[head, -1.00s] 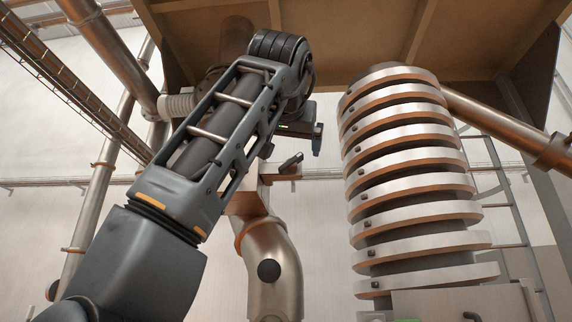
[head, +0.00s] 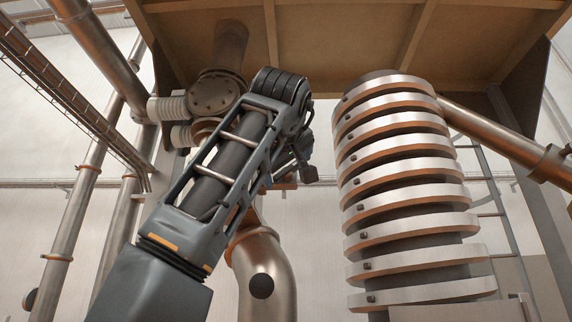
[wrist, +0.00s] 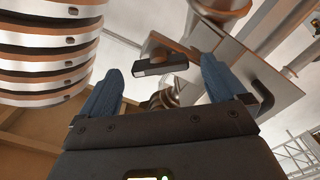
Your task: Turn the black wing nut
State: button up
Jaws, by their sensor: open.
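The black wing nut (wrist: 160,66) shows in the wrist view as a short dark bar with a paler front face. It lies between the fingertips of my gripper (wrist: 162,72) in that picture. The two blue fingers are spread wide, and I see no contact with the nut. How far the nut is from the fingers in depth is hard to tell. In the head view my gripper (head: 308,172) points down, left of the ringed column. The wing nut is not distinguishable there, behind my arm and gripper.
The ringed metal column (head: 404,197) stands close right of my gripper; its rings also show in the wrist view (wrist: 45,50). A bent pipe (head: 262,265) stands below. A grey panel (wrist: 235,65) with a black handle (wrist: 263,90) is near the right finger. A brown hopper (head: 350,40) hangs overhead.

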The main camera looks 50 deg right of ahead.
jog(key=shift+x, duration=1.05)
jog(key=c, duration=1.1)
